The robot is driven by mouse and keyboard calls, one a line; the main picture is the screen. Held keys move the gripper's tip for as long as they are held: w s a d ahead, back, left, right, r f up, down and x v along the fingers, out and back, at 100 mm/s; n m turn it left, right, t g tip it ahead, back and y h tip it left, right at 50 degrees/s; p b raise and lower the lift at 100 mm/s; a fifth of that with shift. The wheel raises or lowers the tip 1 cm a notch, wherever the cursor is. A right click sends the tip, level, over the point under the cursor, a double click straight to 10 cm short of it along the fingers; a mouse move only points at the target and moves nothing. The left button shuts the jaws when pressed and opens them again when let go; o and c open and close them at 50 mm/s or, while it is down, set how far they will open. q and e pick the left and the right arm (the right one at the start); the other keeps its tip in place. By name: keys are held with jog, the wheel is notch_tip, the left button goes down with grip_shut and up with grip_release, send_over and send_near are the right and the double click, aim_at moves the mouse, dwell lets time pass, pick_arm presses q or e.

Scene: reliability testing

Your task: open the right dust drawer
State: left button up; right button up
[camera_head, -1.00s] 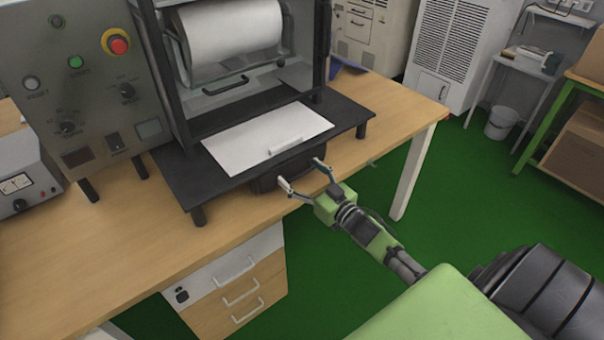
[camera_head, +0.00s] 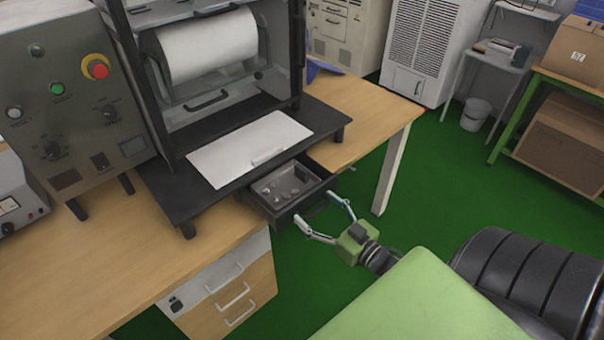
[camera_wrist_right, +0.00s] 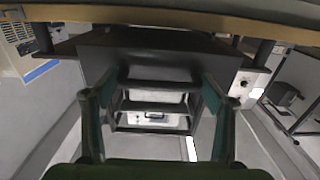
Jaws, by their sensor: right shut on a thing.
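The dark dust drawer (camera_head: 278,190) under the black machine platform stands pulled out in the head view, with small grey debris in its open tray. Its dark front also shows in the wrist view (camera_wrist_right: 155,48). My right gripper (camera_head: 319,209), with a green body and grey fingers, is at the drawer's front, one finger towards each side. It is shut on the drawer; the exact contact is hard to make out. My right gripper also shows in the wrist view (camera_wrist_right: 160,85), with teal fingers left and right of dark bars. My left gripper is not in view.
The black platform (camera_head: 165,195) carries a framed machine with a white roll (camera_head: 207,47) and stands on the wooden table (camera_head: 120,255). A control box (camera_head: 70,95) stands at left. A drawer cabinet (camera_head: 228,290) is below the table. Green floor (camera_head: 420,190) is clear at right.

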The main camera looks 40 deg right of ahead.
jog(key=shift+s+d+p, duration=0.15)
jog(key=shift+s+p, duration=0.1)
jog(key=shift+s, duration=0.9)
jog(key=shift+s+d+p, duration=0.15)
jog(key=shift+s+p, duration=0.1)
jog(key=shift+s, duration=0.9)
jog(key=o, duration=1.3)
jog(key=shift+c, duration=0.2)
jog(key=s+d, duration=0.1)
jog(key=s, duration=1.1)
